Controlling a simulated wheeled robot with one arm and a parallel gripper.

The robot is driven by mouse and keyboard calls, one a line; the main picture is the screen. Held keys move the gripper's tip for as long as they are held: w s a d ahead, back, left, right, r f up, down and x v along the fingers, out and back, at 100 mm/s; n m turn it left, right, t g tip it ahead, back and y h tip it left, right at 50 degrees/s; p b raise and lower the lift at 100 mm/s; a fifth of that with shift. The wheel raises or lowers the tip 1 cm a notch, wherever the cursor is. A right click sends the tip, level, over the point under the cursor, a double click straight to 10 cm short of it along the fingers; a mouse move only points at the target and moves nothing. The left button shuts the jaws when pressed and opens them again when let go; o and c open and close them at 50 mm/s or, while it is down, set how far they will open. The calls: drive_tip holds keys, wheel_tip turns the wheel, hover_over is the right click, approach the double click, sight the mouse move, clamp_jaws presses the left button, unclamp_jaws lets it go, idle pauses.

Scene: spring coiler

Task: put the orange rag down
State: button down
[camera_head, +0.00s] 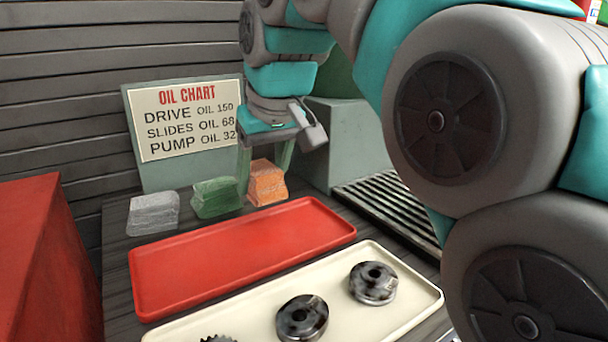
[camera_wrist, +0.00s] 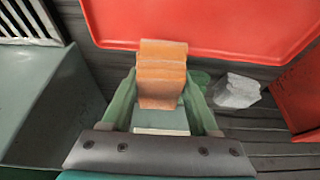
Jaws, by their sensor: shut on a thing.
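The orange rag (camera_head: 267,184) is a folded stack behind the red tray (camera_head: 240,250), at the right end of a row of rags. My gripper (camera_head: 266,160) points down over it and is shut on it, with one finger on each side. In the wrist view the orange rag (camera_wrist: 162,75) sits between the two green fingers (camera_wrist: 160,100), its far end close to the red tray (camera_wrist: 200,25). I cannot tell whether its underside touches the bench.
A green rag (camera_head: 216,197) and a grey rag (camera_head: 154,213) lie to the left. A cream tray (camera_head: 235,317) in front holds dark metal parts. An oil chart sign (camera_head: 188,120) stands behind. A slatted grate (camera_head: 390,208) is at right. The red tray is empty.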

drive_tip(key=w, duration=0.6)
drive_tip(key=w+f, duration=0.1)
drive_tip(key=w, duration=0.2)
drive_tip(key=shift+w+a+p, duration=0.15)
drive_tip(key=shift+a+p, duration=0.05)
drive_tip(key=shift+p, duration=0.1)
drive_tip(key=shift+f, duration=1.75)
drive_tip(key=shift+f, duration=0.1)
drive_tip(key=shift+c, duration=0.7)
unclamp_jaws()
drive_tip(key=p+v, duration=0.1)
drive_tip(key=v, duration=1.1)
drive_tip(key=shift+p, duration=0.3)
